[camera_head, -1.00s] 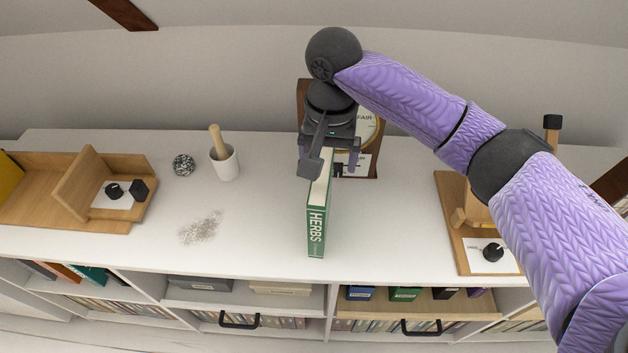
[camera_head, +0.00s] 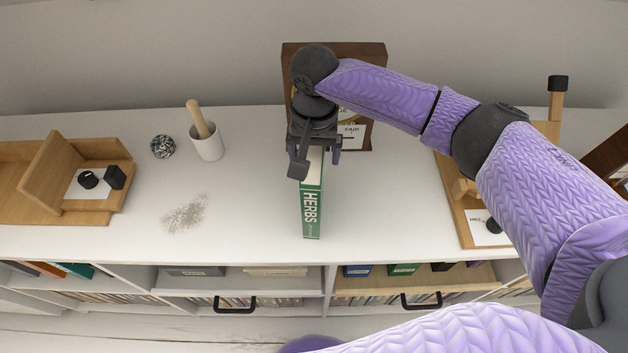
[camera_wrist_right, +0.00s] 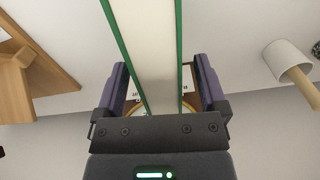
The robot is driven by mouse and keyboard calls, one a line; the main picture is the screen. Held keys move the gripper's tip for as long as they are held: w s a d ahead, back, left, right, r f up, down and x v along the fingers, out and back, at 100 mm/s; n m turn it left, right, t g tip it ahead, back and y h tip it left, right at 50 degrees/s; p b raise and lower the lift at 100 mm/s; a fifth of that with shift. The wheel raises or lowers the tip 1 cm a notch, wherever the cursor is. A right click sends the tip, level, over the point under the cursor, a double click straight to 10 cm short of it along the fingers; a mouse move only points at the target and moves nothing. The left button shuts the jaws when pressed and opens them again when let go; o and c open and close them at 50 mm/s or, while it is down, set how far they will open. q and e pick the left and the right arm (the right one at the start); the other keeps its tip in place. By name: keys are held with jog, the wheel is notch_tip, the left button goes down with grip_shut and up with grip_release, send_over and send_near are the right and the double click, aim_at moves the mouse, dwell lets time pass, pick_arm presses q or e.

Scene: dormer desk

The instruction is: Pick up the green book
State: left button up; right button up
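The green book (camera_head: 313,215) stands upright on the white shelf top. Its spine reads HERBS and faces the front. My right gripper (camera_head: 316,160) is above the rear part of the book, pointing down, with a finger on each side. In the right wrist view, the pale page edge of the book (camera_wrist_right: 148,45) runs between the open fingers of the right gripper (camera_wrist_right: 161,65), with a gap on both sides. The back of the book is hidden by the gripper in the head view. My left gripper is out of view.
A dark wooden framed board (camera_head: 365,55) stands behind the gripper. A white mortar with pestle (camera_head: 207,143) and a speckled ball (camera_head: 163,146) stand left. Wooden stands are at left (camera_head: 50,190) and right (camera_head: 462,215).

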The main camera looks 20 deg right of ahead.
grip_shut()
jog(key=shift+r, duration=0.1)
dwell(1.2)
